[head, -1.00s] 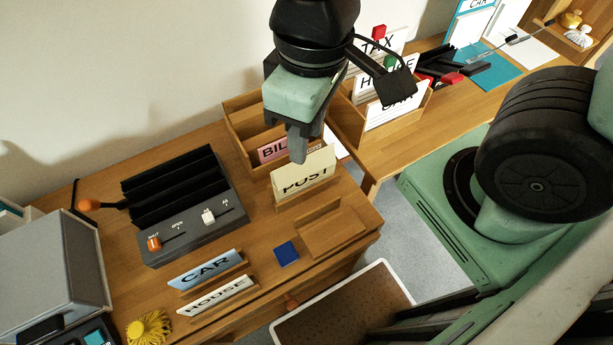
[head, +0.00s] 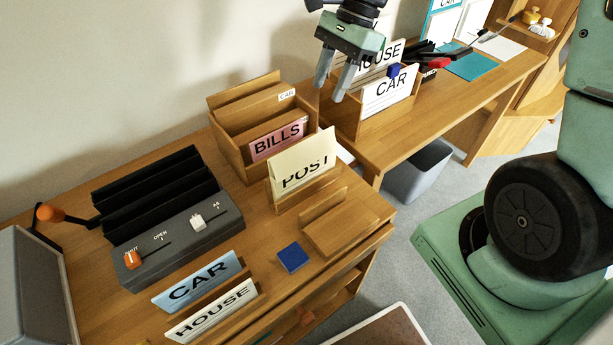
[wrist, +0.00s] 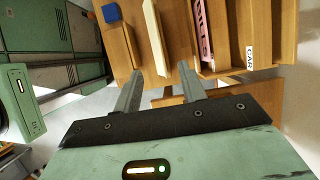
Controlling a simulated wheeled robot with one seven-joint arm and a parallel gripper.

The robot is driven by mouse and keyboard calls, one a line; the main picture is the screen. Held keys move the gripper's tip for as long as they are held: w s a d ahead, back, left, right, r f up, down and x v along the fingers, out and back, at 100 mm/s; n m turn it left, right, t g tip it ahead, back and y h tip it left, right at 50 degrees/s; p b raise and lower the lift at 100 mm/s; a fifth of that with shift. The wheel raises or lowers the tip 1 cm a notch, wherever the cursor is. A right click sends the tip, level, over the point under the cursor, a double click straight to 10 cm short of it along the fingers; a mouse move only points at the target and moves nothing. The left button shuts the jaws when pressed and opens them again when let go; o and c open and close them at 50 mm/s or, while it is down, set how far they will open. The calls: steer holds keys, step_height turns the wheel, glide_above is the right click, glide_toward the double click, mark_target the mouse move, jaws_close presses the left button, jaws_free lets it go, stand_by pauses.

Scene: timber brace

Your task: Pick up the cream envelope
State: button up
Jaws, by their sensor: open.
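The cream envelope (head: 302,165), marked POST, stands upright and leans a little in a small wooden holder (head: 286,206) on the desk. It also shows edge-on in the wrist view as a cream strip (wrist: 154,38). My gripper (head: 341,92) is open and empty, above and to the right of the envelope in the head view, near the gap between the two desks. In the wrist view its two fingers (wrist: 160,84) point toward the holders, and the envelope lies beyond the gap between them.
A wooden box with a pink BILLS card (head: 278,139) stands behind the envelope. An empty wooden tray (head: 340,223) and a blue block (head: 293,257) lie in front. CAR and HOUSE cards (head: 385,90) stand in a rack near my gripper. A black-slotted device (head: 165,205) is left.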

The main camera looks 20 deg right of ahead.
glide_toward(307, 147)
steer(key=x, duration=0.4)
steer(key=shift+w+f, duration=0.4)
steer(key=x, duration=0.2)
steer(key=s+x, duration=0.1)
steer(key=x, duration=0.1)
steer(key=shift+a+f+b, duration=0.1)
steer(key=shift+a+b, duration=0.2)
steer(key=shift+a, duration=0.05)
steer(key=shift+a+f, duration=0.2)
steer(key=shift+f, duration=0.25)
steer(key=shift+f, duration=0.25)
steer(key=shift+c, duration=0.3)
steer(key=shift+w, duration=0.1)
jaws_close()
